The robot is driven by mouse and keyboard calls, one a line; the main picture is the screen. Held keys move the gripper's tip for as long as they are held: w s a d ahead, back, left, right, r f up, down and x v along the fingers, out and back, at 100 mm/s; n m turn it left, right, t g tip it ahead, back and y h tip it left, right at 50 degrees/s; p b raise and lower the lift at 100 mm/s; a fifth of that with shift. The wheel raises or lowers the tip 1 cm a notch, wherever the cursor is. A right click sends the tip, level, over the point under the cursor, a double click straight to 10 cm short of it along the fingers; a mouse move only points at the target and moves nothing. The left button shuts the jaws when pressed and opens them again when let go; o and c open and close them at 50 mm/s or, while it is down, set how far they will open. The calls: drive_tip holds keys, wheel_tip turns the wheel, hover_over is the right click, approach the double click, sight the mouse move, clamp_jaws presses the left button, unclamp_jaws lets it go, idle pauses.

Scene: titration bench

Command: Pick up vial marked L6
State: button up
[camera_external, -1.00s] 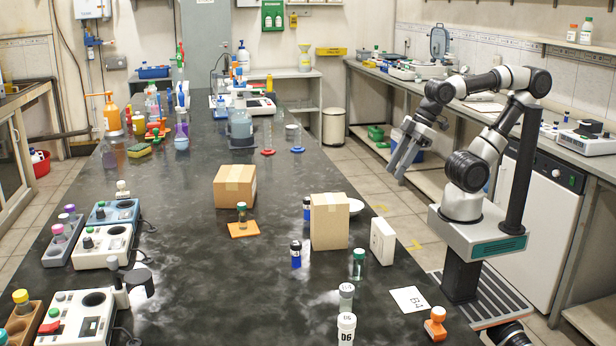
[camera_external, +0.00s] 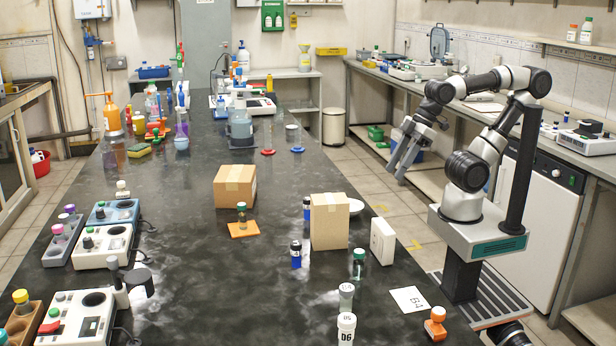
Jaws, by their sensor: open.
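No vial here has a mark that I can read as L6. A white-capped container marked D6 (camera_external: 346,328) is at the front. My gripper (camera_external: 394,168) is open and empty, raised at the bench's right side, apart from all vials.
Cardboard boxes (camera_external: 235,186) and (camera_external: 329,222) stand mid-bench; a white block (camera_external: 383,241) is beside the latter. Instruments (camera_external: 102,246) line the left edge. The centre front is clear.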

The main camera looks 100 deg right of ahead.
drive_tip(key=w+r+n+g+p, duration=0.1)
drive_tip(key=w+r+p, duration=0.5)
drive_tip(key=w+r, duration=0.15)
wheel_tip(320, 180, up, 4)
drive_tip(key=n+g+p, duration=0.4)
drive_tip(key=g+p, duration=0.1)
drive_tip(key=p, duration=0.8)
hover_over(307, 199)
wheel_tip(307, 199, down, 18)
drive_tip(key=shift+r+b, duration=0.2)
drive_tip(key=shift+b, duration=0.65)
clamp_jaws()
drive_tip(key=shift+r, duration=0.1)
